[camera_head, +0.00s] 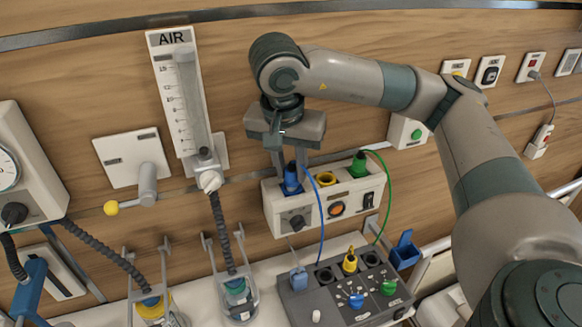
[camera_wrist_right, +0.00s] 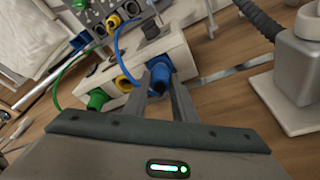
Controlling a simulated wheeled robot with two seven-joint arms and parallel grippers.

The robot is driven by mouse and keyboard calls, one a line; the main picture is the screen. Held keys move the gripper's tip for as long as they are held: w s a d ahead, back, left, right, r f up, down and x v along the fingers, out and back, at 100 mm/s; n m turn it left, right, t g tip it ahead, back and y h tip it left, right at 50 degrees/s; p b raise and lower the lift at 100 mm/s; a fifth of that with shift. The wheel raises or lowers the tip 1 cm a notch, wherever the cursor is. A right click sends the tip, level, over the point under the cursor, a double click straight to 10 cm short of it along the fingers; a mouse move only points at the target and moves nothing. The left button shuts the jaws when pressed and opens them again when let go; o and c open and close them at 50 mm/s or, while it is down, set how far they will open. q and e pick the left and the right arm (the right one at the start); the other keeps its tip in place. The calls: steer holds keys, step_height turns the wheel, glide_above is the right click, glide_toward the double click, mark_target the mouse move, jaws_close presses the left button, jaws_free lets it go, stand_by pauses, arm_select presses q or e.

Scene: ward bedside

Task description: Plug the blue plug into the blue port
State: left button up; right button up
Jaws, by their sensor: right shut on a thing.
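The blue plug (camera_head: 291,184) is at the left end of the top of the white port box (camera_head: 312,205), with its blue cable (camera_head: 322,215) hanging down in front. My right gripper (camera_head: 290,170) points down from above and is shut on the blue plug. In the right wrist view the blue plug (camera_wrist_right: 161,70) sits between the two fingertips, against the near end of the box (camera_wrist_right: 172,45). The blue port is hidden by the plug and fingers, so I cannot tell how deep the plug sits. My left gripper is not in view.
A yellow port (camera_head: 327,178) and a green plug (camera_head: 360,165) sit right of the blue plug on the box. A grey unit (camera_head: 335,308) with a yellow plug (camera_head: 349,262) stands below. The AIR flowmeter (camera_head: 183,95) is close at left.

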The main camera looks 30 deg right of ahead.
steer(key=shift+f+b, duration=0.5)
steer(key=shift+b, duration=0.3)
stand_by(1.4)
steer(key=o, duration=1.1)
steer(key=shift+r, duration=0.2)
steer(key=b+v, duration=0.1)
steer(key=v, duration=1.6)
steer(key=shift+s+b, duration=0.2)
steer(key=shift+b, duration=0.2)
